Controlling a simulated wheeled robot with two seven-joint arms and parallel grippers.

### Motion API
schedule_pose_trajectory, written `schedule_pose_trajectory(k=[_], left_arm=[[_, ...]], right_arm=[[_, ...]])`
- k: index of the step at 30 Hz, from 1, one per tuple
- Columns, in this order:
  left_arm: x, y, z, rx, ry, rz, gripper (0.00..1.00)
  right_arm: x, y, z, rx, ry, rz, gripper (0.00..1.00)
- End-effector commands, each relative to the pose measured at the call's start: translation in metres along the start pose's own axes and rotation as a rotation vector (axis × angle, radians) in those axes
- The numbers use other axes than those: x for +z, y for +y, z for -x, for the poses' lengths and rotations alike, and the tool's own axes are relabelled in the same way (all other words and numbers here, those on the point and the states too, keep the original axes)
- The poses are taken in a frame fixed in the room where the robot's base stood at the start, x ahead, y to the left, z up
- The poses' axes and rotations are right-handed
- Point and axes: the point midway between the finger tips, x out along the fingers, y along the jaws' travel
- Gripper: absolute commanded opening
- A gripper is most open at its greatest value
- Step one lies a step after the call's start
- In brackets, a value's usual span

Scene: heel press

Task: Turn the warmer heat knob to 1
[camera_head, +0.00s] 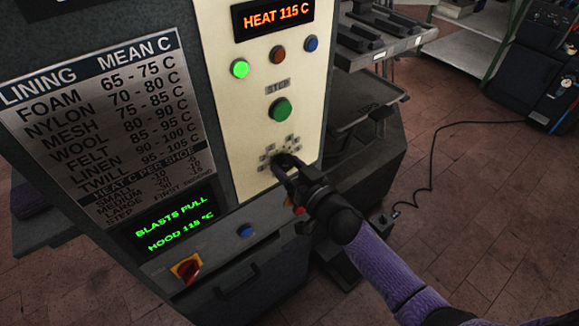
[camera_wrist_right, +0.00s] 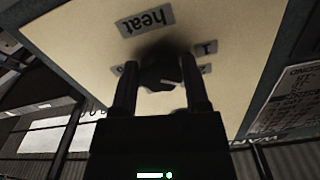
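The dark heat knob (camera_wrist_right: 160,72) sits low on the cream control panel (camera_head: 237,107), under the round green STEP button (camera_head: 281,109). In the right wrist view a "heat" label (camera_wrist_right: 147,20) and a "1" label (camera_wrist_right: 207,47) show upside down beside the knob. My right gripper (camera_head: 283,167) is at the knob, with one finger on each side of it. The wrist view shows no clear gap, but whether the fingers press on it I cannot tell. The gripper partly hides the knob in the head view. My left gripper is not in view.
The orange display (camera_head: 273,15) reads HEAT 115 C. A lit green lamp (camera_head: 240,69) is below it. A lining chart (camera_head: 105,115) and a green-text screen (camera_head: 173,222) are to the left. A red-yellow switch (camera_head: 186,268) and blue button (camera_head: 245,231) sit lower. A cable (camera_head: 432,160) lies on the floor.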

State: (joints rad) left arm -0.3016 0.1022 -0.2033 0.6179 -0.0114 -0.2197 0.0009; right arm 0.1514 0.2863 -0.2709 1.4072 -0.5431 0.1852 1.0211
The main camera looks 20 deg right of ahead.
Motion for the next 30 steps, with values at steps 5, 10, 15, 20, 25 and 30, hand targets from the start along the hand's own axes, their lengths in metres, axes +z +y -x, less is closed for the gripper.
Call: schedule_pose_trajectory(k=[5, 10, 15, 20, 25, 30], left_arm=[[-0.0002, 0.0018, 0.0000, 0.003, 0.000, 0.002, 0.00], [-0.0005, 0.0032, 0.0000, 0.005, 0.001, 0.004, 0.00], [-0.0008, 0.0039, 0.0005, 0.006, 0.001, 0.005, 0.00], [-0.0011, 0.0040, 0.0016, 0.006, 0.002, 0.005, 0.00], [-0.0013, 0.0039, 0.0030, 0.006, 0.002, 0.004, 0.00], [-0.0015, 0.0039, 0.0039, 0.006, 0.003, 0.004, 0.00]], right_arm=[[0.0001, 0.0000, 0.0002, 0.000, 0.000, 0.000, 0.20], [0.0002, 0.0000, 0.0002, 0.000, 0.000, 0.001, 0.00], [0.0000, 0.0001, 0.0002, 0.000, 0.000, 0.027, 0.00], [-0.0005, 0.0005, 0.0001, 0.000, 0.001, 0.103, 0.00], [-0.0007, 0.0012, 0.0001, 0.001, 0.002, 0.228, 0.00], [-0.0010, 0.0018, 0.0000, 0.001, 0.002, 0.360, 0.00]])
